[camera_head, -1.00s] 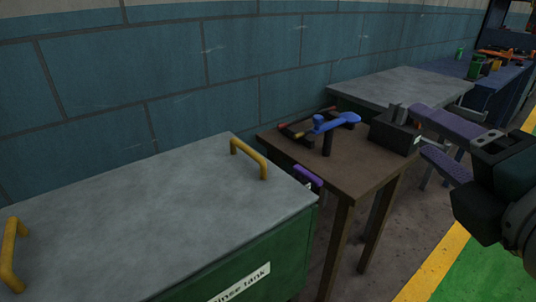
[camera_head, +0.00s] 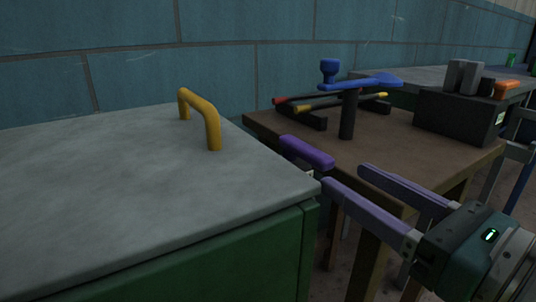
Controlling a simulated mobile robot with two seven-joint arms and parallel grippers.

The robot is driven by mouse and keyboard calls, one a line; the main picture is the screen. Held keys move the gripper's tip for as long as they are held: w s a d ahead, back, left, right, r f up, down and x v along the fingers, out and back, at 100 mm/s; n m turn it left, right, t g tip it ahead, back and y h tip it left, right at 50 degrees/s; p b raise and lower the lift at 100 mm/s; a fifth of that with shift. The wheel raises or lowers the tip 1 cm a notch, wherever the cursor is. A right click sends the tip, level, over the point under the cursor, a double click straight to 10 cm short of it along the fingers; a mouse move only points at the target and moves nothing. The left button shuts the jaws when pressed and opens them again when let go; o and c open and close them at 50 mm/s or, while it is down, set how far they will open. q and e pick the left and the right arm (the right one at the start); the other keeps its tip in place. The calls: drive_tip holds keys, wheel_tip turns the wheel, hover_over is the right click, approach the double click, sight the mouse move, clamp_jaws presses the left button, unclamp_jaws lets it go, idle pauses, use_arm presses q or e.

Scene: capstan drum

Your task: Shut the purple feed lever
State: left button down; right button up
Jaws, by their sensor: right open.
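The purple feed lever (camera_head: 307,151) shows as a short purple bar beside the right side of the green tank, between the tank and the brown table. Its mount is mostly hidden behind the tank's lid edge. My right gripper (camera_head: 345,176) comes in from the lower right with two pale purple fingers spread apart and nothing between them. Its fingertips are near the lever in the picture, a little below and to the right, with a visible gap. My left gripper is not in view.
The green tank's grey lid (camera_head: 110,190) with a yellow handle (camera_head: 203,118) fills the left. The brown table (camera_head: 390,145) carries a blue-handled crank (camera_head: 350,85), rods on a rack (camera_head: 315,110) and a black box (camera_head: 460,112). A blue block wall stands behind.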

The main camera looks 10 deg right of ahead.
sight(311, 149)
drive_tip(key=p+x, duration=0.1)
drive_tip(key=x, duration=0.7)
drive_tip(key=shift+w+a, duration=0.1)
drive_tip(key=shift+w, duration=0.05)
clamp_jaws()
idle(1.1)
